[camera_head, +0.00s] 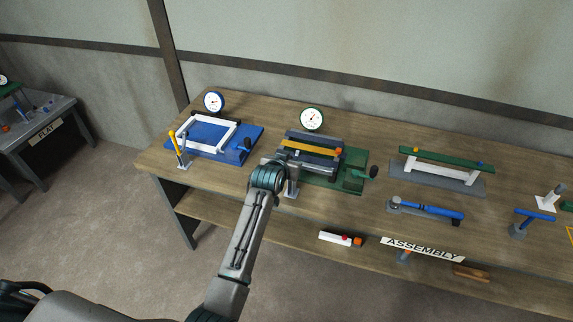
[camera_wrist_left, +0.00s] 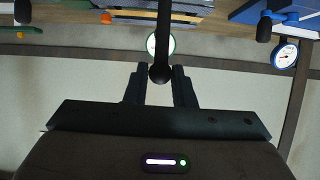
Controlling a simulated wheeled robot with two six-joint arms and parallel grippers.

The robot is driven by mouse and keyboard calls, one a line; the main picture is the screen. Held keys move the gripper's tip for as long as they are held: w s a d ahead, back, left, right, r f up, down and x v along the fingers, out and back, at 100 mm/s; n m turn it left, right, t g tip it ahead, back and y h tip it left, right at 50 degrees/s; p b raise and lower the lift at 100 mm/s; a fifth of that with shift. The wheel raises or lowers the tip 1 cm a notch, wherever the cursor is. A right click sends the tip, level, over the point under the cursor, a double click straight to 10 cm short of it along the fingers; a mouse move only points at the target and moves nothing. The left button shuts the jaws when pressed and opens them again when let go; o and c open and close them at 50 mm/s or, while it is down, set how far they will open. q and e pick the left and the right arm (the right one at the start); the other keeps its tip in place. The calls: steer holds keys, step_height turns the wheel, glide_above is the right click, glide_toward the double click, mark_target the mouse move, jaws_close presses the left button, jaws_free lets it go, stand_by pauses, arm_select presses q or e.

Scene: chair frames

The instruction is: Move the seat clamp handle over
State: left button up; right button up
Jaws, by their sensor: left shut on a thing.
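My left gripper (camera_head: 272,172) is at the front left corner of the green fixture (camera_head: 318,182). Its fingers, in the left wrist view (camera_wrist_left: 159,72), are shut on a dark clamp handle (camera_wrist_left: 161,45), whose rounded end lies between them. In the head view this handle is hidden behind my wrist. A grey clamp base (camera_head: 291,190) shows just right of my wrist. A yellow and a dark bar (camera_head: 308,148) lie across the green fixture. My right gripper is in neither view.
A blue fixture (camera_head: 208,137) with a white frame and an upright yellow handle (camera_head: 179,146) stands left. A dial gauge (camera_head: 311,120) stands behind the green fixture. Right are a green-topped rack (camera_head: 446,162) and a blue-handled tool (camera_head: 426,208). Bench space (camera_head: 365,140) is clear between fixture and rack.

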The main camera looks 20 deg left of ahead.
arm_select(q)
steer(key=shift+w+r, duration=0.1)
steer(key=shift+w, duration=0.2)
steer(key=shift+w, duration=0.15)
steer(key=shift+w, duration=0.65)
steer(key=o, duration=0.8)
steer(key=shift+o, duration=0.2)
